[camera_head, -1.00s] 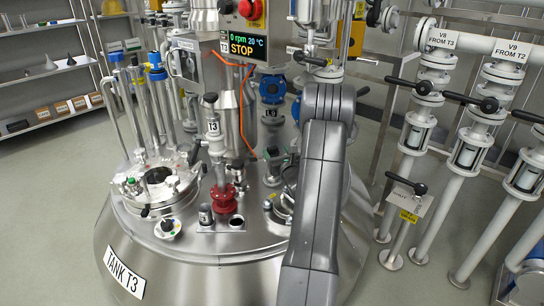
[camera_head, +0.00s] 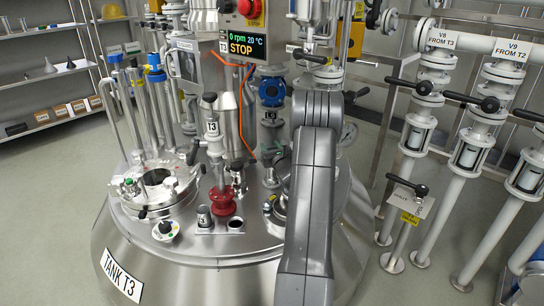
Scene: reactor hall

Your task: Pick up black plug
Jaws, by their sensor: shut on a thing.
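My arm (camera_head: 308,205) rises in front of the tank's right part and bends away at the top. My gripper is hidden behind it, so its jaws and anything in them do not show. I cannot make out the black plug for certain. A small plate on the tank lid has a dark-topped cylinder (camera_head: 204,216) standing at its left and a dark round opening (camera_head: 236,223) at its right.
Tank T3 (camera_head: 190,272) fills the middle. On its lid stand a red flanged fitting (camera_head: 222,200), a round port (camera_head: 156,180) and several upright pipes. Valve columns (camera_head: 474,150) stand at right, a shelf (camera_head: 45,75) at left. The floor (camera_head: 48,190) at left is clear.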

